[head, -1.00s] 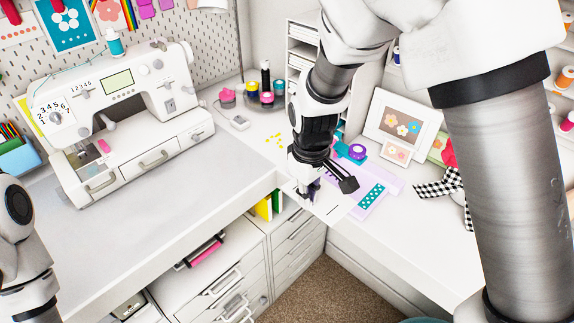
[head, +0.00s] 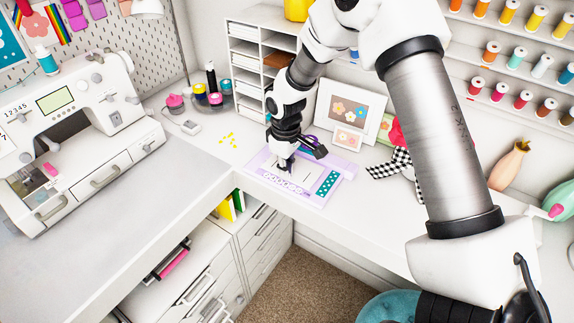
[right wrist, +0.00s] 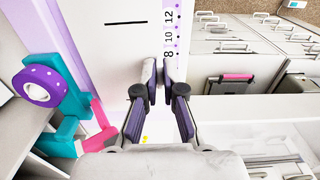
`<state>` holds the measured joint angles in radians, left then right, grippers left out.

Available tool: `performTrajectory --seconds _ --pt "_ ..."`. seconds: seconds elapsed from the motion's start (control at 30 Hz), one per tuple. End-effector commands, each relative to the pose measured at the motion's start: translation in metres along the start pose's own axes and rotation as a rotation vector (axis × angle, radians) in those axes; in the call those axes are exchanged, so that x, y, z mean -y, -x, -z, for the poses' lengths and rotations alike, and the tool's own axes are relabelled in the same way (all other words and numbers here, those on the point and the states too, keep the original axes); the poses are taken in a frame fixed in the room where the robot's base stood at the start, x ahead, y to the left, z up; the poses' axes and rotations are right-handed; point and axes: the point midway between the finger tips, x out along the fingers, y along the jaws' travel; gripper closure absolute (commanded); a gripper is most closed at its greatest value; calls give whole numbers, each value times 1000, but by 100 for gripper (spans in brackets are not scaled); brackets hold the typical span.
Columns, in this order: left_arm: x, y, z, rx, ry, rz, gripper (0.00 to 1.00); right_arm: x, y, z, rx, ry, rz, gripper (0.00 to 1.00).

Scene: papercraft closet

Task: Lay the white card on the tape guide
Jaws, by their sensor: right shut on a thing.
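The white card (head: 292,174), marked with a short black line, is over the lavender tape guide (head: 338,163), which has a teal dotted strip at its right. My right gripper (head: 283,167) is shut on the card, pointing down. In the right wrist view, the card (right wrist: 115,45) reaches beyond the closed fingers (right wrist: 159,82). The guide's numbered edge (right wrist: 170,30) runs beside it, showing 8, 10 and 12. The fingers hide part of the card, and I cannot tell whether it lies flat on the guide. My left gripper is out of view.
A teal and purple tape dispenser (right wrist: 68,105) stands close to the gripper. Framed flower cards (head: 350,115) and a checked ribbon (head: 397,168) are behind and right. A sewing machine (head: 65,125) stands at left. The guide lies near the desk's front edge (head: 335,216).

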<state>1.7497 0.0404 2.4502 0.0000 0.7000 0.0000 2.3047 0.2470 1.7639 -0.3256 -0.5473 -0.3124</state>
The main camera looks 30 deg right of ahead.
Motion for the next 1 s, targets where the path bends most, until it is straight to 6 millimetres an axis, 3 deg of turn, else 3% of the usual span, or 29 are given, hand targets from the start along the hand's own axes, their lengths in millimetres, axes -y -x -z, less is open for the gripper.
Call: performTrajectory --seconds 0.23,0.3,0.33,0.67,0.77,1.0 --pt "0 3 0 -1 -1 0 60 -5 -5 0 0 1 0 100" --pt "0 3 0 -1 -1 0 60 -5 -5 0 0 1 0 71" --pt "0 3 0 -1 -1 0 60 -5 -5 0 0 1 0 68" --pt "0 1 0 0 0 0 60 -5 -2 0 -2 0 0 68" --pt "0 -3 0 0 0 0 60 -5 9 1 -4 0 -1 68" --pt "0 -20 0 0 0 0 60 -5 67 1 -6 0 -3 68"
